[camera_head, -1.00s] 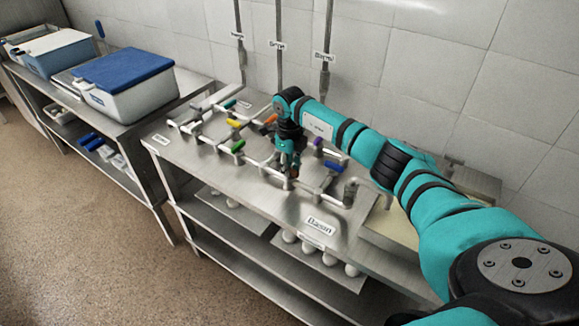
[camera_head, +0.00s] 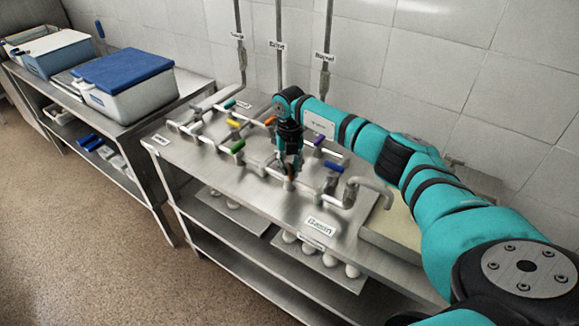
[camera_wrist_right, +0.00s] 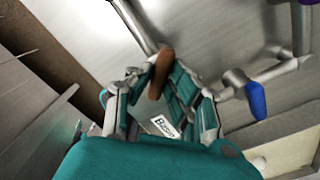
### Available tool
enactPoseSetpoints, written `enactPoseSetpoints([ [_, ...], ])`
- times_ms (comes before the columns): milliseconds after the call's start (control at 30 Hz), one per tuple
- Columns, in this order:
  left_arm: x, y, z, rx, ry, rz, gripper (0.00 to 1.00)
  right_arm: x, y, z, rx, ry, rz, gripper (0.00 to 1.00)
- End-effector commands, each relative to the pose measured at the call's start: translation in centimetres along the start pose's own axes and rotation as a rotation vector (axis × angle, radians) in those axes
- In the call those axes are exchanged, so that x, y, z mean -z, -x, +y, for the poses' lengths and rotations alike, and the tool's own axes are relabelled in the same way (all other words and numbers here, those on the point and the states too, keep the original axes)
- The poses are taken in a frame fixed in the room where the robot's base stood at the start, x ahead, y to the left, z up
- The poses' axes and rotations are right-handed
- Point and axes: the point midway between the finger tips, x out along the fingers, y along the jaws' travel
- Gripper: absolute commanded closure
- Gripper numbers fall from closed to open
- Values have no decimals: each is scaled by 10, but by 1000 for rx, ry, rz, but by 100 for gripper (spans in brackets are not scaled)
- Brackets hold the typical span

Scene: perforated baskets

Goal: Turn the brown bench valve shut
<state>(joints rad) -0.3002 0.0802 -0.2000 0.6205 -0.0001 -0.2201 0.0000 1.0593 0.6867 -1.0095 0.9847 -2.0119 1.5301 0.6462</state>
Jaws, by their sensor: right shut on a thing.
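The brown valve handle (camera_wrist_right: 159,73) stands between the fingers of my right gripper (camera_wrist_right: 162,88) in the right wrist view, and the gripper is shut on it. In the head view my right gripper (camera_head: 289,172) points down over the steel bench, and a small brown part (camera_head: 289,183) of the handle shows at its fingertips. The valve sits on a grey pipe run, and its body is mostly hidden by the fingers. My left gripper is not in view.
A blue valve handle (camera_head: 334,167) is close on the right, with a purple handle (camera_head: 320,141) behind it. Green (camera_head: 238,146), yellow (camera_head: 233,122) and orange (camera_head: 270,121) handles lie left and behind. A "Basin" label (camera_head: 320,226) is at the front edge.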

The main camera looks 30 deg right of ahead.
Motion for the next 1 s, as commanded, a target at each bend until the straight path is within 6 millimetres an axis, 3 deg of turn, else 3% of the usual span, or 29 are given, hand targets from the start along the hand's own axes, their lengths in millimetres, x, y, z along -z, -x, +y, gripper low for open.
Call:
enactPoseSetpoints([
  [500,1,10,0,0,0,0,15,-1,2,0,-2,-473,-3,100],
  [1000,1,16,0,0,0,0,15,-1,2,0,-2,-721,-3,100],
])
